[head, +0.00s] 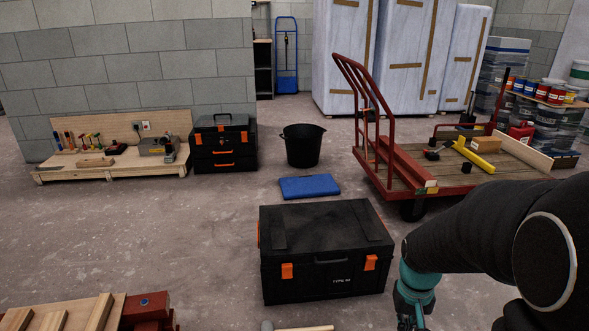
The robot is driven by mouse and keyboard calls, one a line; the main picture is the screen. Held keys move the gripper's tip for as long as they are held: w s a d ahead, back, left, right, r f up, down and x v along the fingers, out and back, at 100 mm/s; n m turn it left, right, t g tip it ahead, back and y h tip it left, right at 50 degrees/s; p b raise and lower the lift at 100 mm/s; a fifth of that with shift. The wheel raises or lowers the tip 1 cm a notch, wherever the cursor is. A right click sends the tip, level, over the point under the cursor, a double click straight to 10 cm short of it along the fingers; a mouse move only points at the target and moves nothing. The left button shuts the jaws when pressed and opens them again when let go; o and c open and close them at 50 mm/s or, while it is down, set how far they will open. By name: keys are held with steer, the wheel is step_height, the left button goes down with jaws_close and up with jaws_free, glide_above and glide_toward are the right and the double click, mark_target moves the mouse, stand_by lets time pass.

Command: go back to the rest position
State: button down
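My arm comes in from the right edge of the head view, dark with a teal section near its end. My gripper (411,318) points down at the bottom edge, just right of the black toolbox with orange latches. Its fingertips are cut off by the frame, so I cannot tell whether it is open or holds anything. Wooden battens (100,313) lie at the bottom left beside a dark red block (147,304).
The closed black toolbox (330,232) stands on the floor in the middle. Behind it are a blue mat (309,187) and a black bucket (303,145). A red-railed cart (455,178) stands close to my arm at the right.

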steer(key=s+a+r+t, duration=0.3)
steer(key=s+a+r, duration=0.1)
steer(key=r, duration=0.4)
steer(key=s+a+r+n+t, duration=0.1)
steer(key=s+a+r, duration=0.3)
steer(key=r, duration=0.5)
steer(key=shift+s+n+t+y, duration=0.3)
steer(key=shift+s+t, duration=0.6)
steer(key=shift+s, duration=0.15)
